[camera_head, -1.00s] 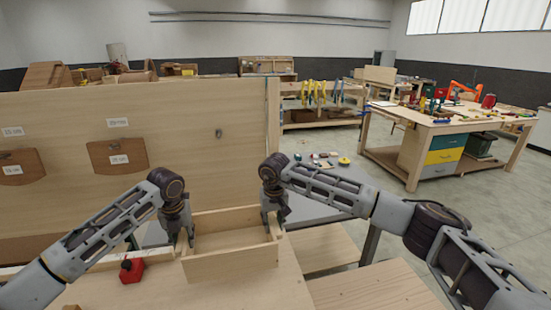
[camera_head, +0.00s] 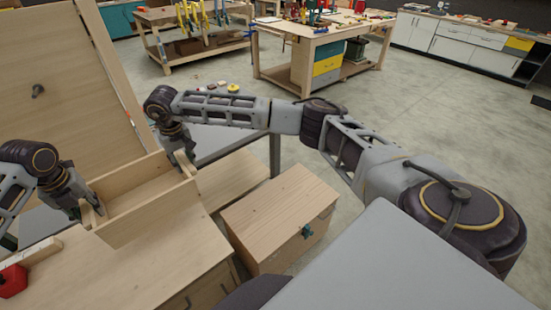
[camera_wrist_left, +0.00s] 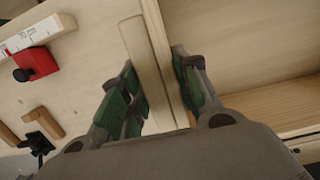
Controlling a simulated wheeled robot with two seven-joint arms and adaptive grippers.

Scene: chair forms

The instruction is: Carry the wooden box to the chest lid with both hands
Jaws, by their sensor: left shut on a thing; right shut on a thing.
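The wooden box (camera_head: 150,212) is an open, shallow, pale tray held level between my two hands at the left of the head view. My left gripper (camera_head: 92,212) is shut on its left wall; the left wrist view shows that wall (camera_wrist_left: 151,72) between the green finger pads. My right gripper (camera_head: 184,163) is shut on its right wall. The chest lid (camera_head: 278,205) is a flat, closed wooden top with a teal latch (camera_head: 306,231) on the front, to the right of the box. Whether the box touches the bench is unclear.
The wooden bench (camera_head: 165,262) lies below the box. A red object (camera_head: 12,281) sits on it at the left, also in the left wrist view (camera_wrist_left: 38,62). A tall wooden panel (camera_head: 70,80) stands behind. Bare floor (camera_head: 430,120) lies right of the chest.

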